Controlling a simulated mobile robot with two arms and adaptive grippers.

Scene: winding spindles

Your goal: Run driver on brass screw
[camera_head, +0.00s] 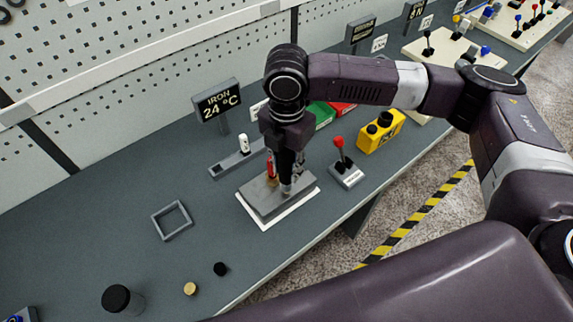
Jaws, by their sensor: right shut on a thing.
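A grey block (256,202) on a white base plate stands on the bench in the middle of the view, with small posts or screws on top. A brass-coloured piece (271,182) shows at its back left, right under a slim red part (270,164) that looks like the driver's handle. My right gripper (286,176) points straight down over the block, shut on what seems to be the driver. Its fingers hide most of what they hold, and I cannot tell whether the tip sits in the brass piece. My left gripper is not in view.
A square frame (172,220) and loose caps (190,288) lie left and in front, with free bench between.

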